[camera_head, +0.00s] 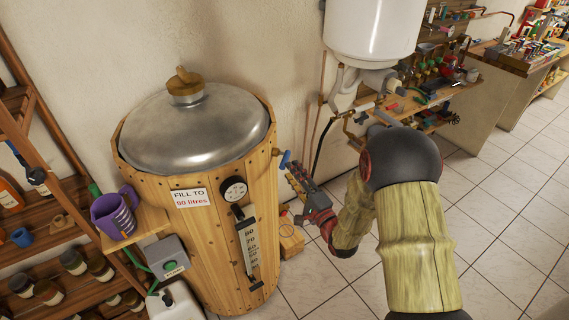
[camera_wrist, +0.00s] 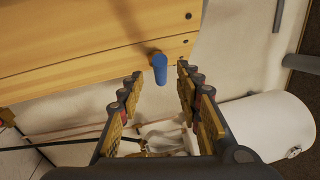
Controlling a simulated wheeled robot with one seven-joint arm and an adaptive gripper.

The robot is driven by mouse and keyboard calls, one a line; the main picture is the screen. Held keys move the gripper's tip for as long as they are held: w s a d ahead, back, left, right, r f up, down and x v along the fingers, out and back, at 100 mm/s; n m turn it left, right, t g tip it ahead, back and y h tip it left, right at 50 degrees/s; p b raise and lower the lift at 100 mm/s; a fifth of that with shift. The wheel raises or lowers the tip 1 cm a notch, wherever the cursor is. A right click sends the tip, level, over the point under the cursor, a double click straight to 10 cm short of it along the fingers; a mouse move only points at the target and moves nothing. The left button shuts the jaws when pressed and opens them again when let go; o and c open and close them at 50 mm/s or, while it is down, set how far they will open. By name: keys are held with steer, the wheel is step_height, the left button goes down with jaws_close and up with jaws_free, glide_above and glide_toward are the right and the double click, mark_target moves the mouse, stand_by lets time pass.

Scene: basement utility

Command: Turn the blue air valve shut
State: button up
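The blue air valve (camera_head: 285,159) sticks out from the right side of the wooden barrel (camera_head: 205,235), near its upper part. In the wrist view its blue handle (camera_wrist: 159,68) stands out from the wood, just beyond and between my fingertips. My gripper (camera_head: 291,172) is just below and right of the valve in the head view. In the wrist view my gripper (camera_wrist: 159,80) is open, with a finger on each side and nothing between the pads. I cannot tell whether either finger touches the handle; a gap shows on both sides.
A white tank (camera_head: 372,30) hangs on the wall, with pipes below it near my arm. A workbench (camera_head: 440,100) with tools is behind. A small wooden block (camera_head: 291,243) is on the floor by the barrel. Tiled floor (camera_head: 500,220) is clear to the right.

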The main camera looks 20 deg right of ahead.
mark_target(284, 162)
steer(key=x, duration=0.6)
steer(key=shift+b, duration=0.3)
steer(key=shift+c, duration=1.2)
jaws_close()
steer(key=shift+s, duration=0.1)
